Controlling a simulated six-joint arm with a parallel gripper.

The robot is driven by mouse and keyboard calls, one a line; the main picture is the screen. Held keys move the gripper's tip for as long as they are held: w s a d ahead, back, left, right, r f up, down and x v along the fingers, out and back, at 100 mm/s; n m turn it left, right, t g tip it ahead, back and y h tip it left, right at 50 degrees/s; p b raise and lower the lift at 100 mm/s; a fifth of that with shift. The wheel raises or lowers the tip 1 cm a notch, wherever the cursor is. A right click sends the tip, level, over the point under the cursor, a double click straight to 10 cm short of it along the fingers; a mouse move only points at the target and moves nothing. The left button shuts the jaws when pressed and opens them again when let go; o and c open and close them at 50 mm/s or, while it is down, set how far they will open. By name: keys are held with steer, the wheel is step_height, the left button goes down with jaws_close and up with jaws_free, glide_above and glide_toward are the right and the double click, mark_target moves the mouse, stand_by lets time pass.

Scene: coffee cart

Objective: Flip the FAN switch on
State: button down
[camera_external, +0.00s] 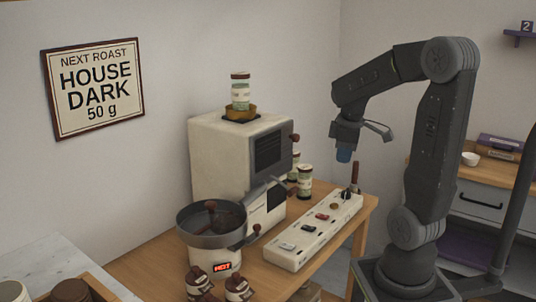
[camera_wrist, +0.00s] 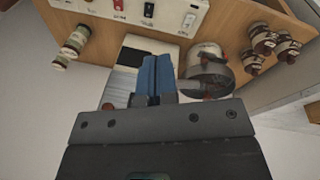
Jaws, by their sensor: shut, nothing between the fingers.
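The white switch panel (camera_external: 315,232) lies along the right side of the wooden cart, with several switches and a black knob at its far end. Its edge also shows at the top of the wrist view (camera_wrist: 168,20), with a red switch, a pale switch and a dark one. The labels are too small to read, so I cannot tell which switch is FAN or how it is set. My gripper (camera_external: 344,155) is in the air above the panel's far end, apart from it. In the wrist view its blue fingers (camera_wrist: 157,75) are shut and empty.
The cream roaster (camera_external: 220,160) stands left of the panel, with a dark round pan (camera_external: 212,226) in front. Jars (camera_external: 304,182) stand behind the panel. More jars (camera_external: 238,288) are at the cart's front. A counter with a drawer (camera_external: 480,198) is at right.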

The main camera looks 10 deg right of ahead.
steer(key=w+a+f+n+g, duration=0.2)
steer(key=w+a+f+n, duration=0.1)
steer(key=a+f+n, duration=0.35)
steer(key=n+g+h, duration=0.1)
steer(key=n+h, duration=0.1)
steer(key=n, duration=0.5)
glide_above(292, 246)
steer(key=w+a, duration=0.1)
step_height(292, 246, down, 7)
steer(key=shift+w+a+r, duration=0.1)
steer(key=shift+a+r, duration=0.05)
steer(key=shift+a, duration=0.05)
steer(key=f, duration=0.4)
steer(key=d+f, duration=0.1)
steer(key=f, duration=0.4)
steer(key=s+f, duration=0.1)
steer(key=f, duration=0.4)
steer(key=shift+s+d, duration=0.1)
steer(key=shift+d, duration=0.05)
steer(key=shift+f, duration=0.2)
